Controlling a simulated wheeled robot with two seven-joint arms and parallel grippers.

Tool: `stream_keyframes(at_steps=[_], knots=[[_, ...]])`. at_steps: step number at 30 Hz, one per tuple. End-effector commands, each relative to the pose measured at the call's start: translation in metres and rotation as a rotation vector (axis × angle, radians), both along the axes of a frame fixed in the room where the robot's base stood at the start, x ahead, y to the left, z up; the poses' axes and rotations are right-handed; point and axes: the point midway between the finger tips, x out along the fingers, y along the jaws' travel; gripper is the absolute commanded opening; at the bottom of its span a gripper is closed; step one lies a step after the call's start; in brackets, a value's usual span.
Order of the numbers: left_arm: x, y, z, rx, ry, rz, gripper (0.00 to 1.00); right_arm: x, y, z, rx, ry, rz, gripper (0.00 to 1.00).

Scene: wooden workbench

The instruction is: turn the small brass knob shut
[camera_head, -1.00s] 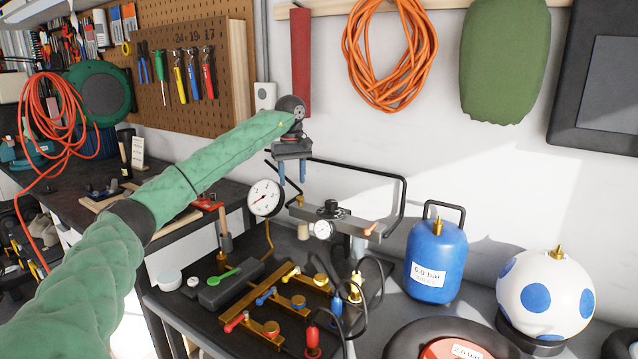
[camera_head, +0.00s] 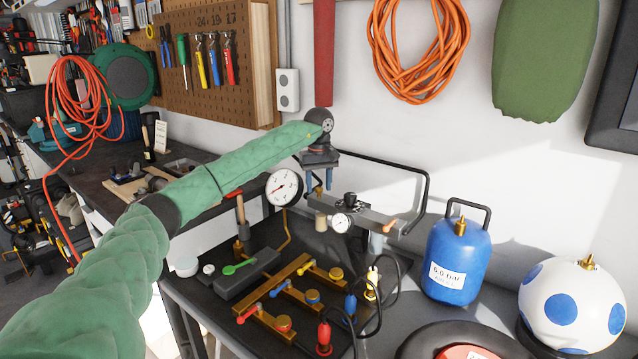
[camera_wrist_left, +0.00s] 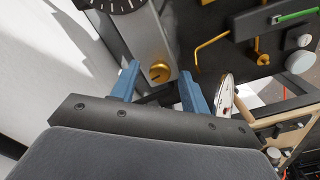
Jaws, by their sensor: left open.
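The small brass knob (camera_wrist_left: 159,71) sits on the grey metal bar (camera_wrist_left: 148,40) in the left wrist view, between the two blue fingers and just beyond their tips. In the head view the knob (camera_head: 320,221) shows at the left end of the bar (camera_head: 365,215), beside a small dial gauge (camera_head: 341,222). My left gripper (camera_head: 319,185) is open and empty, pointing down above the knob; its fingers also show in the left wrist view (camera_wrist_left: 160,75). I cannot tell whether they touch the knob. My right gripper is not in view.
A large white gauge (camera_head: 283,188) stands close left of the gripper. A black tube frame (camera_head: 425,195) runs behind the bar. Brass manifolds with coloured valves (camera_head: 285,295) lie in front. A blue tank (camera_head: 455,265) and a spotted ball (camera_head: 575,305) stand right.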

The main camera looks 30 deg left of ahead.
Motion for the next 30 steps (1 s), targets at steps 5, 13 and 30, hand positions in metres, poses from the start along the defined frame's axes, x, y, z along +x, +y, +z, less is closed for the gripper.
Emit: stream_keyframes(at_steps=[5,13,30], knots=[[0.0,0.0,-0.0023,0.0,0.0,0.0,0.46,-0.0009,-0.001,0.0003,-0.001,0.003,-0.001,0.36],[-0.0001,0.0001,-0.0022,0.0,0.0,0.0,0.16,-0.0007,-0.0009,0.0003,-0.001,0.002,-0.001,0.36],[0.0002,0.0004,-0.0016,0.001,-0.001,0.118,0.01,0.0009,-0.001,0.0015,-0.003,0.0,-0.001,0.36]])
